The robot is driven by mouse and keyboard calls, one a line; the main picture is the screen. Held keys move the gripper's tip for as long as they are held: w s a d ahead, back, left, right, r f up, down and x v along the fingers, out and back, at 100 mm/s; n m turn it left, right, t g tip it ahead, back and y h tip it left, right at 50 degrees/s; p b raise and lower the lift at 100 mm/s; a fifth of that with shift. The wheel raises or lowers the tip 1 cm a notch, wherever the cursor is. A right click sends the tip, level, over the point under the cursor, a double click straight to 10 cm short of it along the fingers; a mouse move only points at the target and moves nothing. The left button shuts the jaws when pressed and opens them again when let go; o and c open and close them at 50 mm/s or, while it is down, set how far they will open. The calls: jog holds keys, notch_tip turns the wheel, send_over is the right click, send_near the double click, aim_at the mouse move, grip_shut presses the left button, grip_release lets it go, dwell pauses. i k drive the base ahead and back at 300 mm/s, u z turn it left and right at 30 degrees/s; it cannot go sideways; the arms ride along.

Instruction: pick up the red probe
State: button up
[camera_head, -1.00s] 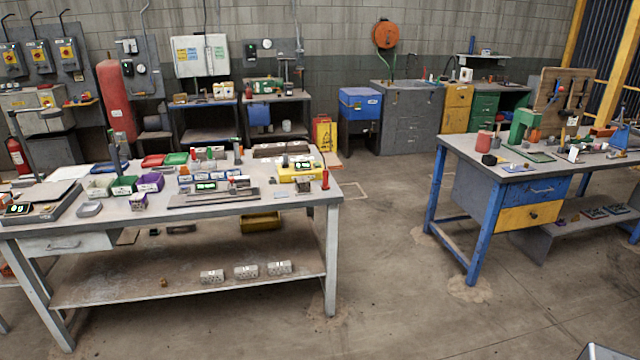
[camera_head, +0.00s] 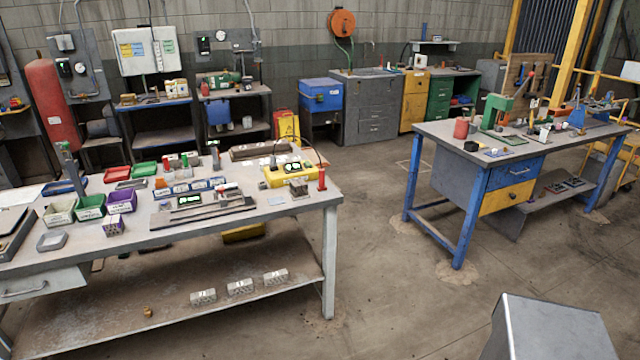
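The red probe (camera_head: 322,180) stands upright near the right front corner of the left workbench (camera_head: 262,212), on its top. It looks like a slim red handle with a wider base. A yellow meter (camera_head: 277,176) with a lit green display is just to its left. A thin dark cable arcs over from the meter's side towards the probe; where it ends is too small to tell. My gripper is not in view. Only a grey part of my own body shows at the lower right, well apart from the probe.
Coloured bins (camera_head: 122,202) and a long grey fixture (camera_head: 203,212) fill the bench further left. Hollow bricks (camera_head: 240,287) lie on the lower shelf. Open floor (camera_head: 385,255) separates this bench from the blue-legged bench (camera_head: 465,205).

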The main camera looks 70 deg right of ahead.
aim_at(321, 186)
jog(key=z, duration=0.3)
jog(key=i, duration=0.65)
jog(key=z, duration=0.95)
jog(key=i, duration=0.65)
jog(key=z, duration=0.3)
